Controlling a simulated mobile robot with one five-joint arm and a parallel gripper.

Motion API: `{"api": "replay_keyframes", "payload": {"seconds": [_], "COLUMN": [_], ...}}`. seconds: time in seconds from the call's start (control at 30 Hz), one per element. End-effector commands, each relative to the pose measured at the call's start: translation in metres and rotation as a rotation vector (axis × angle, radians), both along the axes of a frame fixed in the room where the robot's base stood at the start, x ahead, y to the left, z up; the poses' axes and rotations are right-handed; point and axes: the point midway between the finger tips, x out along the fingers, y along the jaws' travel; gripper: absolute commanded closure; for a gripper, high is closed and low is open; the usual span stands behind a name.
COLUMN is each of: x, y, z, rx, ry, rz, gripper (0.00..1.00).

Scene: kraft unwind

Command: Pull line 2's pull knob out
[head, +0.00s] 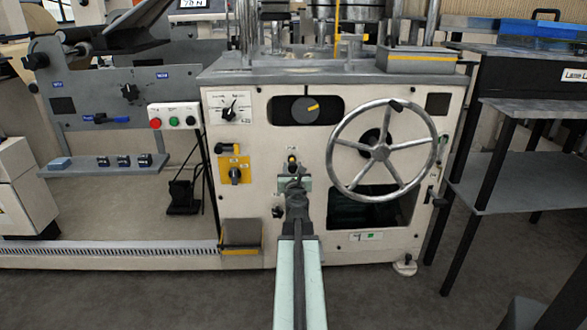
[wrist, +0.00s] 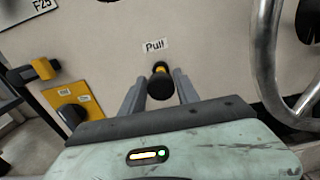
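The pull knob (wrist: 160,86) is a black round knob with a yellow collar behind it, on the cream machine panel under a "Pull" label (wrist: 154,45). In the head view a small yellow and black knob (head: 292,160) shows just above my gripper (head: 295,180). In the wrist view my gripper (wrist: 159,90) is open, with one grey finger on each side of the knob. Gaps show between the knob and the fingers, so it does not look gripped. How deep the fingers reach along the knob is hard to tell.
A large spoked handwheel (head: 382,150) stands out from the panel to the right. A grey shelf unit (head: 530,120) stands at far right. Open floor lies in front.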

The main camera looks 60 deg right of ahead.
Motion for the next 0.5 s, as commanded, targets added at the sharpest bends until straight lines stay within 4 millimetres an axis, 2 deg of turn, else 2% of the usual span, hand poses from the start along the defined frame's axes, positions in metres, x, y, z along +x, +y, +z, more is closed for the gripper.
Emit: {"api": "replay_keyframes", "payload": {"seconds": [0.5], "x": [-0.0004], "y": [-0.0025], "z": [0.0000], "rx": [0.000], "ry": [0.000], "rz": [-0.002], "gripper": [0.46]}}
